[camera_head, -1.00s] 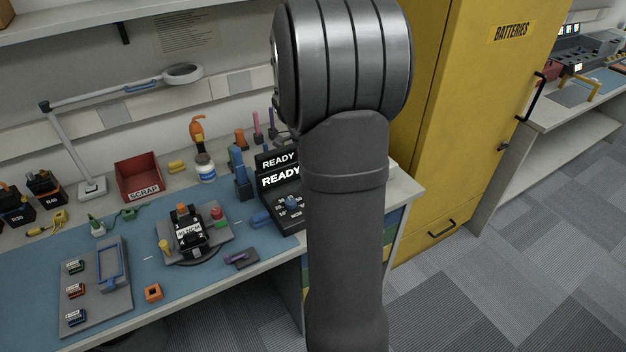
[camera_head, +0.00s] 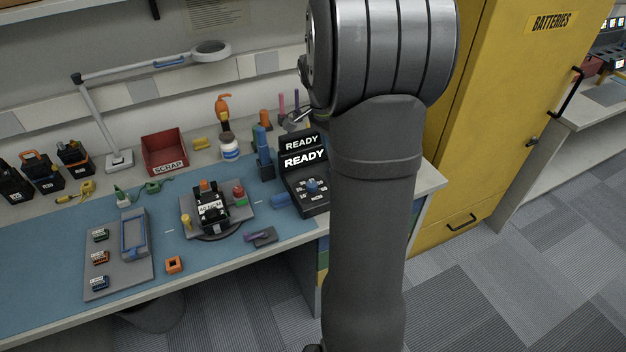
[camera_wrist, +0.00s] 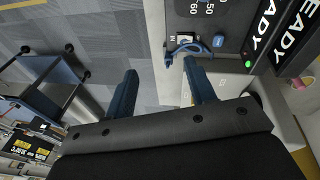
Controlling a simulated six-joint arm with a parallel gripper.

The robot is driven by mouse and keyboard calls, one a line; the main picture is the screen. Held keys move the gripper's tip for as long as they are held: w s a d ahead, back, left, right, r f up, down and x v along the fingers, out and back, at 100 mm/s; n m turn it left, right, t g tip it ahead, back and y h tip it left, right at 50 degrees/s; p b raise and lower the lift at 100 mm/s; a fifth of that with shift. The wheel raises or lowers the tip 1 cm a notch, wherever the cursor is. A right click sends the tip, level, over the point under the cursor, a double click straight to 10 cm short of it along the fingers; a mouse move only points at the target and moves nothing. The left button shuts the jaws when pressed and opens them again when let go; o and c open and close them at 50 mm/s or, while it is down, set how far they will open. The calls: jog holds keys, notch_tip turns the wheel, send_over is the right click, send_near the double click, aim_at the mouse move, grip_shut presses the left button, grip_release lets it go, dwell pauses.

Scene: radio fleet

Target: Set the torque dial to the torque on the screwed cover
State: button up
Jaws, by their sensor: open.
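The torque dial is a small blue knob (camera_head: 311,185) on the sloped face of a black console (camera_head: 318,207) with two READY screens. In the wrist view the console's READY panel (camera_wrist: 268,30) shows at top right, with printed numbers, among them 50 and 60, at the top edge. My gripper (camera_wrist: 160,66) is open and empty, its two blue fingers below the console's near edge in that view. In the head view my arm hides the gripper. A black radio (camera_head: 209,212) with a white label, too small to read surely, sits in a grey fixture on the blue mat.
A blue hooked piece (camera_wrist: 188,45) lies near the right fingertip in the wrist view. Blue holders (camera_head: 264,163) stand left of the console. A red SCRAP bin (camera_head: 165,150), a lamp and a grey parts tray (camera_head: 108,272) are further left. A yellow cabinet (camera_head: 500,110) stands right.

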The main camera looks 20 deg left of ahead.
aim_at(312, 184)
jog(key=a+r+n+y, duration=0.35)
jog(key=a+n, duration=0.35)
jog(key=n, duration=1)
jog(key=shift+h, duration=0.35)
jog(key=f, duration=1.6)
jog(key=shift+w+d+f, duration=0.2)
jog(key=shift+d+f, duration=0.05)
jog(key=shift+f, duration=0.1)
jog(key=c, duration=1)
jog(key=shift+o, duration=0.2)
jog(key=shift+m, duration=1.7)
jog(key=o, duration=1)
jog(key=shift+c, duration=0.2)
